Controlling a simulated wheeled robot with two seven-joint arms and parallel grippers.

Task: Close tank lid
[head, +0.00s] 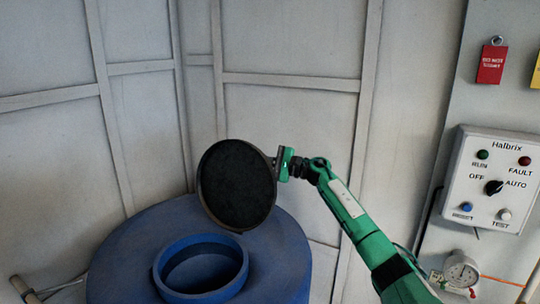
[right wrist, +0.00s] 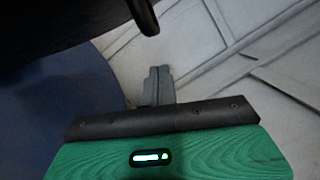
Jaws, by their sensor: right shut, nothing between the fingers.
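The blue tank (head: 285,262) stands at the lower centre of the head view, with a raised round collar (head: 242,277) around its open mouth. The black round lid (head: 237,187) stands tilted up behind the collar, its dark face towards the camera. My right gripper (head: 276,163) is at the right edge of the lid, shut and empty. In the right wrist view its fingers (right wrist: 158,86) are together, and the dark lid (right wrist: 60,28) fills the upper left with a rounded tab beside them. I cannot tell if they touch the lid. My left gripper is not in view.
A control box (head: 492,180) with a knob and several lights hangs on the right, with a red tag (head: 492,64) above and a gauge (head: 461,271) below. Pale panelled walls (head: 290,120) stand close behind the tank. Pipes show at lower left.

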